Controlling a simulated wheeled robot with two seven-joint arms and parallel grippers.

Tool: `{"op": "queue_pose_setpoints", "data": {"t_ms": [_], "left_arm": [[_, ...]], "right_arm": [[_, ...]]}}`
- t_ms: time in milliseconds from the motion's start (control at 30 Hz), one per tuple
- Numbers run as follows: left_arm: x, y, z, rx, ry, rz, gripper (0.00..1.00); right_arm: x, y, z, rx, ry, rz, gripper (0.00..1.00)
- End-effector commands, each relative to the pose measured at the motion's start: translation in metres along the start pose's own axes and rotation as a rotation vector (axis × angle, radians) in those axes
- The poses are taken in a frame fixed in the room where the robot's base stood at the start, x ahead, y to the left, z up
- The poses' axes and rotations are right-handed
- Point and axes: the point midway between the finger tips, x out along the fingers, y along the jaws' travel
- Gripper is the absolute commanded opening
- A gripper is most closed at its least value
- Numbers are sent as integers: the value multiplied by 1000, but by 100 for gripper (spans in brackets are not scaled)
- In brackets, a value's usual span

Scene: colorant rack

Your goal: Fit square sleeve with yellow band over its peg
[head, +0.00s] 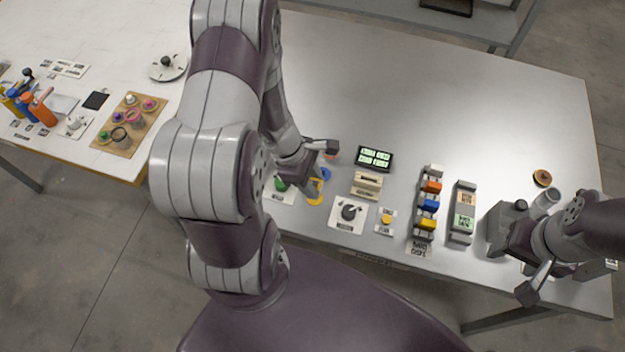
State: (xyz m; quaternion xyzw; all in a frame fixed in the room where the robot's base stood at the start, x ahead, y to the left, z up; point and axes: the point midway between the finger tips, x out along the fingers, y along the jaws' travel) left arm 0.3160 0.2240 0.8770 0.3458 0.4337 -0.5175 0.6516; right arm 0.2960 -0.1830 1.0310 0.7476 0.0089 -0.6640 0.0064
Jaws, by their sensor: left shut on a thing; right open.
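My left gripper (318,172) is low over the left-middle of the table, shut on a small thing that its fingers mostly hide. Yellow (315,187) shows just below and beside the fingers; I cannot tell how much is the sleeve's band and how much is a yellow base or peg. I also cannot tell whether the sleeve is around a peg or above it. My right gripper (552,277) is open over the table's right front edge.
A dial plate (345,226), a beige block (367,185) and a dark display (375,158) stand right of my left gripper. Further right is a row of coloured blocks (430,205). A wooden board with colored pieces (130,138) lies far left. The table's back is clear.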

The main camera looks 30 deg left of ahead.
Motion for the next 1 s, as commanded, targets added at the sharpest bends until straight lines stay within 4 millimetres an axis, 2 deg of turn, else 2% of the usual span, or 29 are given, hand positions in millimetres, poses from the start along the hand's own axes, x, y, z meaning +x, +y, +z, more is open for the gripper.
{"op": "queue_pose_setpoints", "data": {"t_ms": [1000], "left_arm": [[23,0,-9,0,0,0,7]], "right_arm": [[23,0,3,0,0,0,61]]}}
